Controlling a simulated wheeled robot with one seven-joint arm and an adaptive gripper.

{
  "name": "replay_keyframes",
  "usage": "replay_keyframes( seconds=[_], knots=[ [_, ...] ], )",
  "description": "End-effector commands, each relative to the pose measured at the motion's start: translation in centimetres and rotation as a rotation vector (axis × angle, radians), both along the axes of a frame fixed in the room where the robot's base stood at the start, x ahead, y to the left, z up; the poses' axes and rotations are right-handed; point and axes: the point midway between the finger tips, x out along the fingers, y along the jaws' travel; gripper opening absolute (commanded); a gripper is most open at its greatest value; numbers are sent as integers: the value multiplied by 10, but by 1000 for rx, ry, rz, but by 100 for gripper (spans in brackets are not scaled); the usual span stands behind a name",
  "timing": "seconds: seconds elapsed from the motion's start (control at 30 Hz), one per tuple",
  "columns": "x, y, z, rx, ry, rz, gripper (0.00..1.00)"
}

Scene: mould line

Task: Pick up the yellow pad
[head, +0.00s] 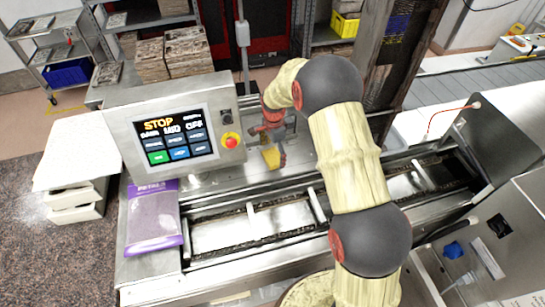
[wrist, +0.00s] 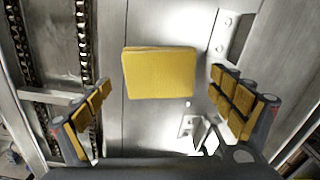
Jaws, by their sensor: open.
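The yellow pad (wrist: 159,73) is a flat, nearly square block lying on a bare metal surface, seen in the upper middle of the wrist view. In the head view the yellow pad (head: 271,157) shows as a small patch beside my gripper (head: 273,143), partly hidden by it. In the wrist view my gripper (wrist: 167,115) is open, its yellow-padded fingers spread to the left and right of the pad. The pad lies beyond the fingertips, and neither finger touches it. Nothing is held.
A control panel (head: 172,142) with a screen and a red button stands left of my gripper. A chain conveyor (head: 245,231) runs along the front. A purple bag (head: 154,216) lies at the left. A bracket (wrist: 237,36) rises right of the pad.

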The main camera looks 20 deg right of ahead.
Motion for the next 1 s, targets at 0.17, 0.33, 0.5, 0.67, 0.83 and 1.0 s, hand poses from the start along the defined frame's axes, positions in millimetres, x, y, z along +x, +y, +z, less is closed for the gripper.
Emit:
replay_keyframes(
  seconds=[0.17,0.33,0.5,0.67,0.83,1.0],
  knots=[
    [1,0,-3,0,-3,0,94],
    [1,0,-3,0,-2,0,90],
    [1,0,-3,0,-2,0,81],
    [1,0,-3,0,-2,1,72],
    [1,0,-3,0,-2,1,62],
    [1,0,-3,0,-2,1,52]
  ],
)
